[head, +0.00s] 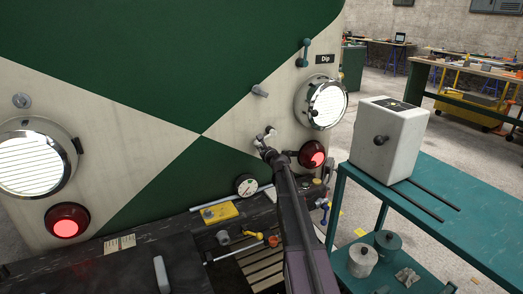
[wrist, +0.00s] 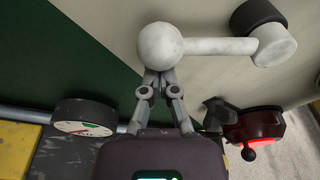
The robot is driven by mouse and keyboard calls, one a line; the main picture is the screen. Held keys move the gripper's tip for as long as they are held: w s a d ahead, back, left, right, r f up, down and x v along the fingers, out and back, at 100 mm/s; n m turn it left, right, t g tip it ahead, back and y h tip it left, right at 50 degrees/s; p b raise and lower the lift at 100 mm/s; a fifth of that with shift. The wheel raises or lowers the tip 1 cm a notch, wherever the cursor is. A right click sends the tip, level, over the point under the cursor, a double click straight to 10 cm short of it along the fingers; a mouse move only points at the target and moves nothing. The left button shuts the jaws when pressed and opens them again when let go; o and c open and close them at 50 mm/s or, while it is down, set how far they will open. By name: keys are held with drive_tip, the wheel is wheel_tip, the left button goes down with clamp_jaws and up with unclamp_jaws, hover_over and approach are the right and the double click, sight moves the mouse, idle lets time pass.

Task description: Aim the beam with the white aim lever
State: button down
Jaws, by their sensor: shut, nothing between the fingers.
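The white aim lever (wrist: 215,46) has a round ball knob (wrist: 160,45) at its left end and a pivot at its right end, set on the pale panel in the wrist view. In the head view the lever (head: 270,131) is small, low on the panel, left of and above the lit red lamp. My gripper (wrist: 155,76) is shut and empty, its fingertips right at the lower edge of the ball. I cannot tell whether they touch it. In the head view my gripper (head: 266,151) is just below the lever.
A red lamp (head: 312,154) and a headlamp (head: 322,103) stand close on the right. A round gauge (wrist: 84,117) lies left of my gripper. A grey lever (head: 260,91) and a teal lever (head: 305,53) by the Dip label are above. A white box (head: 386,142) sits on the teal bench.

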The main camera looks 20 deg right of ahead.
drive_tip(key=shift+f, duration=0.1)
drive_tip(key=s+d+f+b, duration=0.1)
drive_tip(key=s+f+b, duration=0.1)
drive_tip(key=s, duration=0.7)
drive_tip(key=shift+d, duration=0.25)
idle(0.6)
idle(0.5)
